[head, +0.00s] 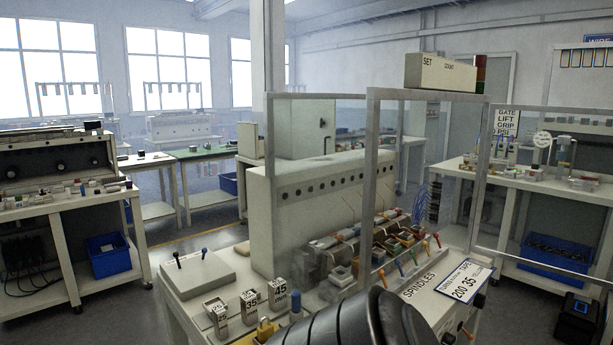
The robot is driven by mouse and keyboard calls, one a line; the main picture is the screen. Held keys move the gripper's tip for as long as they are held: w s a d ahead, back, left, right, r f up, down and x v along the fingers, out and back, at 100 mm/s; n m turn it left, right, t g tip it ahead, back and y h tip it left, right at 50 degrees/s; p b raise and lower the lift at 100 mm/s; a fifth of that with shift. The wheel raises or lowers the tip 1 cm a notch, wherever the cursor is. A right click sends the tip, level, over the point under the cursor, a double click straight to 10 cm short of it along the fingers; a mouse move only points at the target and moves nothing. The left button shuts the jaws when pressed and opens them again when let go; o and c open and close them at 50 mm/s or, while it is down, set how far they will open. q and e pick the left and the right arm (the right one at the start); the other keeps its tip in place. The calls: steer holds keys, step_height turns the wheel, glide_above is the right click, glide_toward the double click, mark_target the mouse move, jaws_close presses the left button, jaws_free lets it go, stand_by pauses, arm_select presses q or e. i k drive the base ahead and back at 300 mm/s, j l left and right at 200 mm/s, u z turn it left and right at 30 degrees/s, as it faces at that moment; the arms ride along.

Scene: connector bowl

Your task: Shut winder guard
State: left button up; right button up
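The winder (320,205) is a pale machine on a bench in the middle of the head view, with a row of dark holes along its upper face. A grey-framed clear guard stands around it, with a tall front post (371,190). A framed clear panel (545,268) extends to the right from another post (480,180), past the right edge of the view, away from the winder's front. Coloured spindles (400,255) show through the guard. A dark ribbed arm part of mine crosses the bottom centre. Neither gripper shows.
A flat box with two levers (198,272) and numbered blocks (250,305) are on the bench's left. A "SPINDLES" label and a "200 35" card (463,280) lie at right. Side benches and blue bins (108,255) stand around. Floor is clear at left centre.

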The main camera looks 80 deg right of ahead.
mark_target(580, 110)
steer(key=z, duration=3.05)
steer(key=i+l+z, duration=0.1)
steer(key=l+z, duration=0.15)
steer(key=l, duration=0.15)
steer(key=i+l+z, duration=0.1)
steer(key=l+z, duration=0.2)
steer(key=i+l+z, duration=1.1)
steer(key=i, duration=0.15)
steer(key=i+z, duration=0.4)
steer(key=i+l+u, duration=0.15)
steer(key=i+u, duration=0.25)
steer(key=i+l+u, duration=0.45)
steer(key=i, duration=0.15)
steer(key=i+u, duration=0.2)
steer(key=u, duration=0.25)
steer(key=i+l+u, duration=0.15)
steer(key=u, duration=0.35)
steer(key=i+l+u, duration=0.15)
steer(key=u, duration=0.3)
steer(key=i+l+u, duration=0.1)
steer(key=l+u, duration=0.2)
steer(key=u, duration=0.2)
steer(key=l+u, duration=0.3)
steer(key=u, duration=0.15)
steer(key=i, duration=0.05)
